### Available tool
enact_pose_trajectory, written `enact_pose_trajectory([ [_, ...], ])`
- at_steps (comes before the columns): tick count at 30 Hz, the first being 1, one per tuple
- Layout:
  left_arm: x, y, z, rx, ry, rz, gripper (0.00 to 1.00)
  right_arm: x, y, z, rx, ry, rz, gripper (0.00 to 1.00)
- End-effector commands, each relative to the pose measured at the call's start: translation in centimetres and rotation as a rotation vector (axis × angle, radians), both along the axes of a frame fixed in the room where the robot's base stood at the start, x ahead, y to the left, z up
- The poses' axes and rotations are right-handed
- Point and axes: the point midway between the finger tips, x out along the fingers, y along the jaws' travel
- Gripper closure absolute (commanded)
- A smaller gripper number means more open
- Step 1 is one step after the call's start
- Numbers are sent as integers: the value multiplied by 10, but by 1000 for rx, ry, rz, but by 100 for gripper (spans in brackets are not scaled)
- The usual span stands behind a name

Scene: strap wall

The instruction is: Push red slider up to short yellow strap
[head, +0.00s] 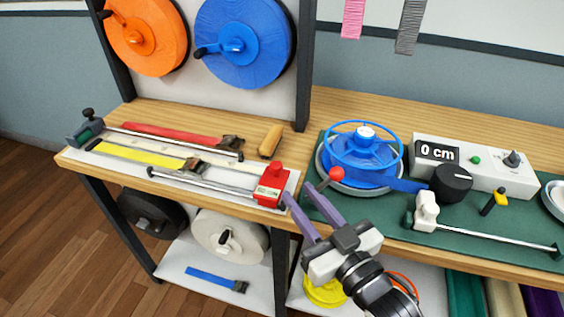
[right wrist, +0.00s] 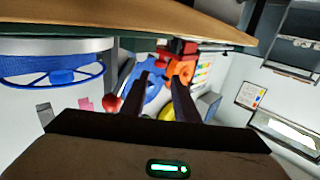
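The red slider (head: 272,186) is a red block with a knob at the right end of a metal rail (head: 205,182). It also shows beyond the fingers in the right wrist view (right wrist: 180,47). The short yellow strap (head: 142,154) lies left of it along the measuring board, its dark buckle end (head: 193,164) toward the slider, with a clear gap between. My right gripper (head: 296,192) has its two purple fingers apart and empty, tips just right of the slider; whether they touch it is unclear. My left gripper is out of view.
A longer red strap (head: 172,134) lies behind the yellow one. A dark green clamp (head: 85,129) stands at the board's left end. Right of my fingers are a red ball knob (head: 336,174), a blue reel (head: 362,160) and a display box (head: 470,160).

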Motion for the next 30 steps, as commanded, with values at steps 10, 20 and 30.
enact_pose_trajectory([
  [10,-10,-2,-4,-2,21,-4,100,57,29,1,0,0,-1,72],
  [20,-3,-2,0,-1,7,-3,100,75,39,-1,-1,2,0,72],
  [30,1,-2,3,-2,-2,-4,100,75,38,-1,-1,2,-1,98],
])
